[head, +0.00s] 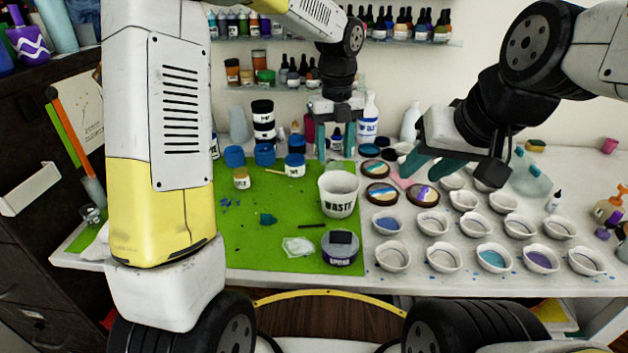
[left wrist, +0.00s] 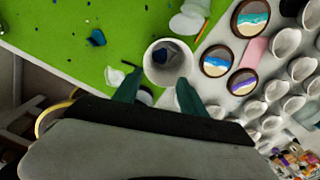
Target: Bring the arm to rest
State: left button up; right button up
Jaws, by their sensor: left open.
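My left gripper (head: 336,148) is open and empty, its teal fingers apart above the back of the green mat (head: 285,212). In the left wrist view, my left gripper (left wrist: 158,94) shows its two fingers spread, with the white waste cup (left wrist: 150,60) beyond them. This cup (head: 338,204) stands upright on the mat, and something dark blue lies inside it. My right gripper (head: 420,170) hangs over the back right of the table near the round coasters, its teal fingers apart, with nothing seen between them.
Round coasters (head: 381,194) and several white bowls (head: 442,257) fill the right side. Jars (head: 264,154) and bottles crowd the back of the mat. Shelves (head: 285,87) of bottles hang behind. The mat's front left is mostly clear.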

pick_arm(q)
jog(key=s+a+r+n+t, duration=0.3)
jog(key=s+a+r+n, duration=0.6)
jog(key=n, duration=0.5)
jog(key=s+a+n+t+h, duration=0.2)
jog(key=s+a+n, duration=0.3)
jog(key=s+n, duration=0.6)
jog(key=shift+s+a+f+n+t, duration=0.2)
jog(key=shift+s+n+t, duration=0.3)
jog(key=shift+n, duration=2.7)
jog(key=shift+w, duration=0.15)
